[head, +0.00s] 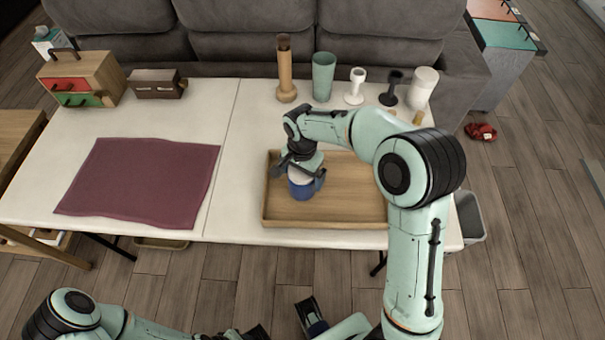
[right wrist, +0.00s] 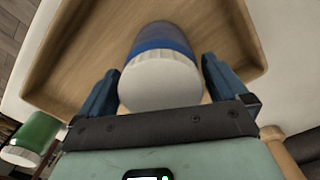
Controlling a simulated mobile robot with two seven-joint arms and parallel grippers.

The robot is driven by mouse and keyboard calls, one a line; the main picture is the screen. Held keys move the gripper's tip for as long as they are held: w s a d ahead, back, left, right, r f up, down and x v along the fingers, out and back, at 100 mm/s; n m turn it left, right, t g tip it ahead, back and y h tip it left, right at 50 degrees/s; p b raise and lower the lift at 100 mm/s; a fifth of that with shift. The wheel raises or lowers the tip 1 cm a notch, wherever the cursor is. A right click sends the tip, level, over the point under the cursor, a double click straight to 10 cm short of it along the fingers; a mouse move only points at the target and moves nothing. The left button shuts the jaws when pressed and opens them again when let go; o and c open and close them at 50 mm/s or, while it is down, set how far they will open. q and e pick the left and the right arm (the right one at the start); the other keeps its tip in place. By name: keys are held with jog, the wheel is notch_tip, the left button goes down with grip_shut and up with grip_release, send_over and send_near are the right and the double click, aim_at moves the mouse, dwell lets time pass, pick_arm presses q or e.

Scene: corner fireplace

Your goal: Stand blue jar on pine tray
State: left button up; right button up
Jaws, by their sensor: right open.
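The blue jar (head: 303,189) with a white lid is upright at the left part of the pine tray (head: 350,221). It appears to stand on the tray floor. My right gripper (head: 299,173) is over the jar from above. In the right wrist view the jar's white lid (right wrist: 160,82) and blue body lie between the two spread fingers, with a gap visible at the right finger. The tray (right wrist: 85,55) shows around it. What looks like my left gripper (head: 311,316) is low at the front, away from the table; its jaws cannot be made out.
A maroon cloth (head: 140,183) covers the table's left part. A wooden vase (head: 285,70), a green cup (head: 323,76), two goblets and a white canister (head: 422,88) line the back edge. A green jar (right wrist: 38,133) shows in the right wrist view. A drawer box (head: 82,79) stands back left.

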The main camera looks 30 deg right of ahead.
notch_tip(320, 180, up, 11)
jog(key=shift+r+p, duration=0.2)
jog(key=shift+p, duration=0.45)
jog(key=shift+f, duration=0.1)
